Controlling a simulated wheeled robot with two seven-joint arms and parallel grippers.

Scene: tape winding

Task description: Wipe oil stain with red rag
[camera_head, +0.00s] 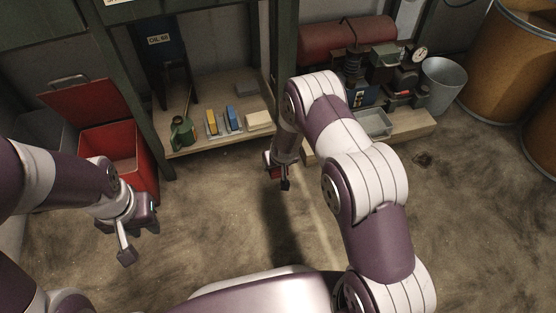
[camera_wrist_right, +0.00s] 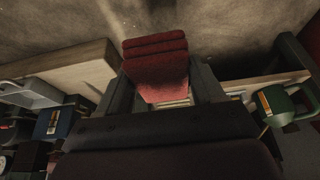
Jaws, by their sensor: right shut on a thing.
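The red rag (camera_wrist_right: 156,66) is a folded dark-red cloth between the fingers of my right gripper (camera_wrist_right: 160,92) in the right wrist view. In the head view this gripper (camera_head: 281,178) hangs above the floor in front of the low shelf, with a bit of red at its jaws. A small dark patch (camera_head: 424,158) on the floor at the right, below the bench, looks like an oil stain, though the whole floor is mottled. My left gripper (camera_head: 128,240) is at the left, in front of the red bin and empty; its jaw opening is unclear.
An open red bin (camera_head: 118,150) stands at the left. The wooden shelf (camera_head: 210,138) holds a green oil can (camera_head: 181,132) and several boxes. A compressor bench, a grey bucket (camera_head: 443,84) and large drums (camera_head: 512,60) fill the right. The front floor is clear.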

